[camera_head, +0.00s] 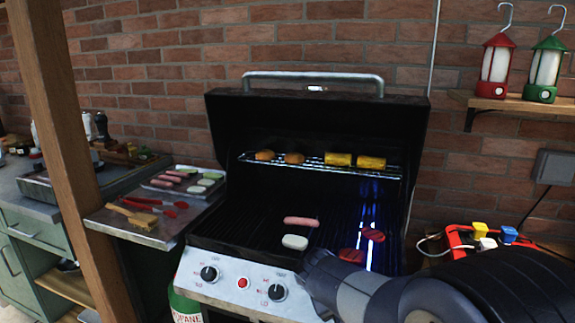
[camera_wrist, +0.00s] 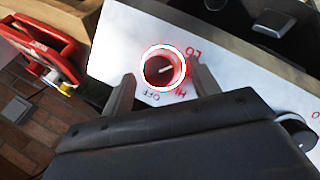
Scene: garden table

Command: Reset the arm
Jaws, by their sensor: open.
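My gripper (camera_wrist: 161,72) is open in the wrist view. Its two fingers stand apart on either side of a round grill knob (camera_wrist: 160,70), ringed in red and white on the pale control panel (camera_wrist: 118,42). Whether the fingers touch the knob, I cannot tell. "HI", "LO" and "OFF" marks surround the knob. In the head view my arm (camera_head: 375,295) reaches in from the lower right, over the grill's front right corner. My fingers and this knob are not visible there.
The open black grill (camera_head: 250,225) holds sausage, patties and a pale piece, with corn and buns on its upper rack. Blue flame glows at right. A food tray (camera_head: 160,190) and tongs lie on the left shelf (camera_head: 110,222). A red crate (camera_head: 455,238) stands right, near my arm.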

